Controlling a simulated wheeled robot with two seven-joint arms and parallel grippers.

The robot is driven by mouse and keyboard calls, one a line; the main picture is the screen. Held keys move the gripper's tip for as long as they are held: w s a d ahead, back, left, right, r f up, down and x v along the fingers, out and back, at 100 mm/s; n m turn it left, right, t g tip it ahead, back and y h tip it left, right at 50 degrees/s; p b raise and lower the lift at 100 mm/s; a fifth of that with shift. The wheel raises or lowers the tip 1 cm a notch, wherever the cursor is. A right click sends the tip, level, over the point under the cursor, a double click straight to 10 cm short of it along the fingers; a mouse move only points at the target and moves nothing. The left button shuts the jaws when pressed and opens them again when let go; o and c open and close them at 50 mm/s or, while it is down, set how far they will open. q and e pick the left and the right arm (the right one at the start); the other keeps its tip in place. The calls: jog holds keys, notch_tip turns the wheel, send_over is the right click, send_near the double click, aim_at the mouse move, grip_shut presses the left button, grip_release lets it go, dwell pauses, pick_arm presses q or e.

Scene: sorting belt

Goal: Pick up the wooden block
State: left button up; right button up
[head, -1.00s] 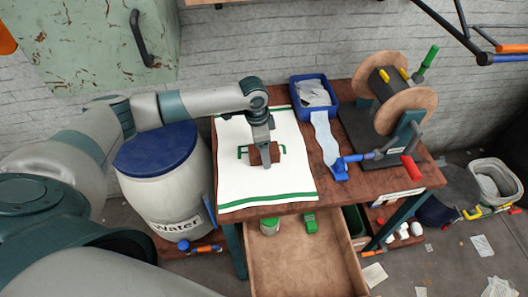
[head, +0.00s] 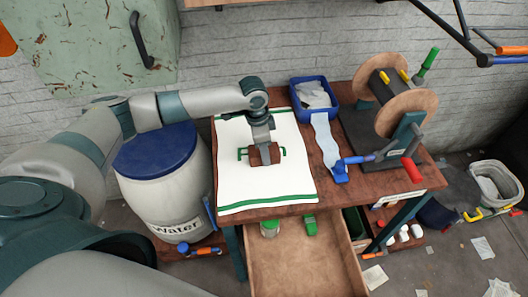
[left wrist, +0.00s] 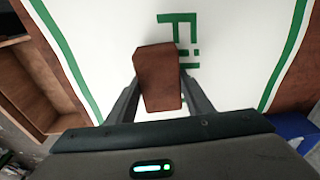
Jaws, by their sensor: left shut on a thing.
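The wooden block (head: 265,154) is reddish brown and sits over the white mat with green stripes (head: 240,186). My left gripper (head: 264,150) is above the mat and shut on the block. In the left wrist view the block (left wrist: 157,78) stands between the two fingers of the left gripper (left wrist: 158,95), which press on its sides. Green lettering on the mat shows beyond the block and is partly covered by it. I cannot tell whether the block touches the mat. My right gripper is not in view.
A blue bin (head: 315,93) with papers and a reel with wooden discs (head: 408,110) stand on the table's right side. A white water barrel (head: 165,190) with a blue lid stands left of the table. An open drawer (head: 303,262) juts out in front.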

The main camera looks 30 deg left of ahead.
pick_arm(q)
jog(key=shift+r, duration=0.45)
notch_tip(320, 180, up, 2)
jog(key=shift+w+r+b, duration=0.1)
jog(key=shift+r+b, duration=0.1)
jog(key=shift+b, duration=0.55)
jog(key=w+d+r+b, duration=0.3)
jog(key=d+r, duration=0.4)
jog(key=d, duration=0.3)
jog(key=shift+w+d, duration=0.4)
jog(key=shift+w, duration=0.3)
jog(key=shift+s+r, duration=0.1)
jog(key=shift+r, duration=0.05)
